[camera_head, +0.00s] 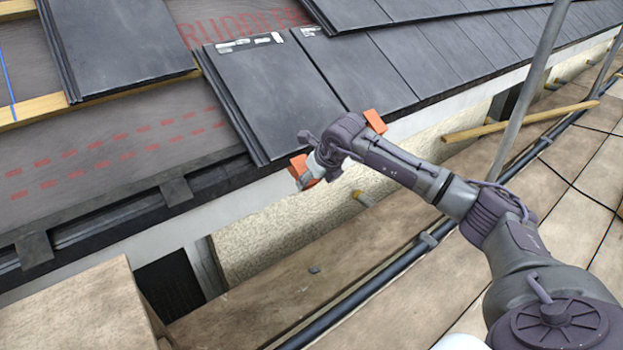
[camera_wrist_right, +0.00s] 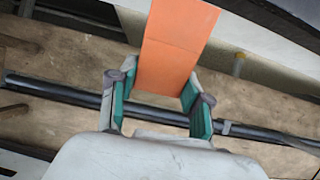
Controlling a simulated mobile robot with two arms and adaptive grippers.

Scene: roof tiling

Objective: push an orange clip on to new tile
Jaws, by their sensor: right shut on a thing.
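The new tile is most likely the dark grey tile (camera_head: 275,95) at the near end of the lower row, with white marks on its upper edge. In the right wrist view the clip (camera_wrist_right: 172,50) stands between the two green-padded fingers (camera_wrist_right: 160,90) and reaches up toward the tile edge. Whether the clip is seated on the tile cannot be told. My left gripper is not in view.
Another orange clip (camera_head: 375,121) sits at the tile row's lower edge, to the right. A single tile (camera_head: 115,40) lies higher up at left on a wooden batten (camera_head: 30,108). A scaffold pole (camera_head: 530,90) rises at right. Wooden planks (camera_head: 400,290) lie below the eave.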

